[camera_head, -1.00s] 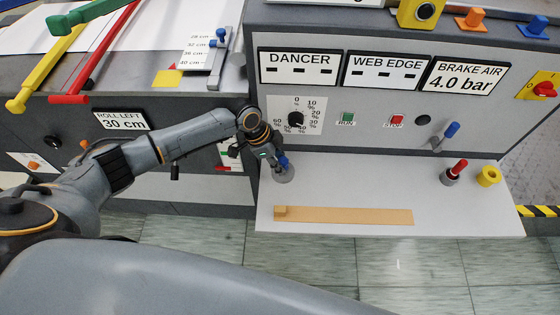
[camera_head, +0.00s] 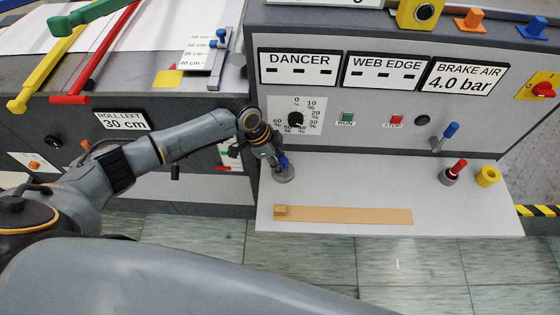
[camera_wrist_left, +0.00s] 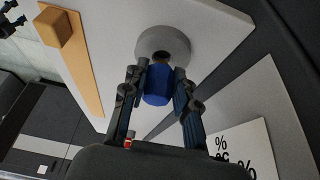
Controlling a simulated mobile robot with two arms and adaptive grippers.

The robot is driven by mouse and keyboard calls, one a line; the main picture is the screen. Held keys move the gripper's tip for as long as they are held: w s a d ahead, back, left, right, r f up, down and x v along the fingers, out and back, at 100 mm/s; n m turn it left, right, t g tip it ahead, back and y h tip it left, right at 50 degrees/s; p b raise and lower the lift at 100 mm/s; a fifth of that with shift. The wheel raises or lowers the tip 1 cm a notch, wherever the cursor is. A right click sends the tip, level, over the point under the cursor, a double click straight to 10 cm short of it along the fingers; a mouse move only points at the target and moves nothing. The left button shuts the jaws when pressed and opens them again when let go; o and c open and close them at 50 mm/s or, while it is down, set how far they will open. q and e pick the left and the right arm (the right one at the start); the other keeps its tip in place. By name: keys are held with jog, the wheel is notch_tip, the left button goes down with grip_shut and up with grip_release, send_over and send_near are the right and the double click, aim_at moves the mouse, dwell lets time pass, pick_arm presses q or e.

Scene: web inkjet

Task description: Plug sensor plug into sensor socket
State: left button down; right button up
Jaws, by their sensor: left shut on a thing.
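A blue plug (camera_wrist_left: 157,85) is between the fingers of my left gripper (camera_wrist_left: 158,92), which is shut on it. In the head view my left gripper (camera_head: 278,160) is at the left end of the light shelf, with the blue plug (camera_head: 283,161) at its tip. A grey round holder (camera_head: 284,175) stands on the shelf right at the plug's end. In the wrist view the holder (camera_wrist_left: 145,42) shows a dark round hole near the plug; whether they touch is unclear. No part is labelled as the sensor socket. My right gripper is not in view.
The light shelf (camera_head: 350,190) carries a tan strip (camera_head: 350,215), a grey holder with a red-handled piece (camera_head: 453,171) and a yellow ring (camera_head: 487,176). Above it, the grey panel has a knob, a black round part (camera_head: 422,119) and a blue-tipped lever (camera_head: 447,135).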

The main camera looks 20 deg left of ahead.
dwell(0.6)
pick_arm(q)
jog(key=shift+f+b, duration=0.45)
jog(key=shift+f, duration=0.35)
jog(key=shift+r, duration=0.1)
jog(key=shift+r+p, duration=0.4)
jog(key=shift+p, duration=0.15)
dwell(1.5)
jog(key=shift+f, duration=0.5)
jog(key=shift+r, duration=0.15)
jog(key=shift+r+p, duration=0.35)
jog(key=shift+p, duration=0.05)
